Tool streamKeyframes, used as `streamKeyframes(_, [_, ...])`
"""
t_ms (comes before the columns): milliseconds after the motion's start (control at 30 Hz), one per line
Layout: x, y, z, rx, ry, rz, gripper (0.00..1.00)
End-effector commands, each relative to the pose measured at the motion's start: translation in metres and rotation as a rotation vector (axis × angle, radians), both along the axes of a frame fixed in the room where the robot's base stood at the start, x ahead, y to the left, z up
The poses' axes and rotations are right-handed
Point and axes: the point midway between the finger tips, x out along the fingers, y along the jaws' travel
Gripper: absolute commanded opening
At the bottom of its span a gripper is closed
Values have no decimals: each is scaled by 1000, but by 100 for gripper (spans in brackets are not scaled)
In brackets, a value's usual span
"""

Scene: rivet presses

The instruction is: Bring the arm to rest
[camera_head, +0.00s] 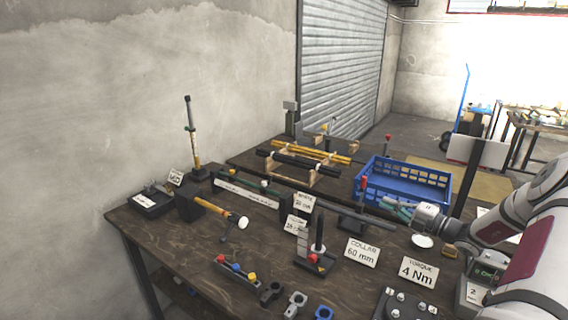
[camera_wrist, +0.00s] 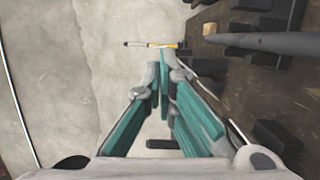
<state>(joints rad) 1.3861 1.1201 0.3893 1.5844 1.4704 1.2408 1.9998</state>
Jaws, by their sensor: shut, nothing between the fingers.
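My gripper (camera_head: 398,209) is above the right part of the dark wooden workbench (camera_head: 165,238) in the head view, at the end of my white arm that comes in from the right. It points left across the bench. In the wrist view my gripper (camera_wrist: 160,72) shows its teal fingers meeting at the tips, shut and empty. The fingers point toward the concrete wall. The bench surface directly under my gripper is partly hidden by the arm.
A blue crate (camera_head: 430,178) stands just behind my gripper. Signs reading "COLLAR 60 mm" (camera_head: 361,252) and "TORQUE 4 Nm" (camera_head: 423,272) stand in front. An upright post tool (camera_head: 192,140) rises at the bench's back left. Several fixtures crowd the bench.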

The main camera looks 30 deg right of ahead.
Motion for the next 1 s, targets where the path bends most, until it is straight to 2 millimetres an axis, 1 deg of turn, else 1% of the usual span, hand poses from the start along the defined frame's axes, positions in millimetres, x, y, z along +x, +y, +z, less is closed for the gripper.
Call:
streamKeyframes(100, [1, 1, 1, -3, 0, 3, 0])
streamKeyframes(167, [3, 6, 4, -22, 2, 17, 0])
streamKeyframes(267, [13, 30, 16, -115, 9, 86, 0])
streamKeyframes(367, [25, 75, 35, -288, 14, 212, 0])
streamKeyframes(400, [29, 96, 44, -374, 12, 275, 0])
streamKeyframes(433, [31, 113, 50, -441, 6, 326, 0])
streamKeyframes(467, [32, 129, 56, -508, -1, 376, 0])
streamKeyframes(500, [33, 150, 64, -595, -11, 442, 0])
streamKeyframes(567, [31, 180, 74, -727, -35, 541, 0])
streamKeyframes(600, [28, 200, 81, -811, -54, 607, 0])
streamKeyframes(667, [22, 228, 91, -937, -90, 704, 0])
streamKeyframes(700, [17, 246, 97, -1021, -118, 770, 0])
streamKeyframes(800, [1, 287, 112, -1222, -201, 933, 0])
streamKeyframes(867, [-10, 309, 120, -1339, -259, 1029, 0])
streamKeyframes(900, [-19, 323, 125, -1417, -302, 1092, 0])
streamKeyframes(1000, [-42, 354, 138, -1601, -422, 1248, 0])
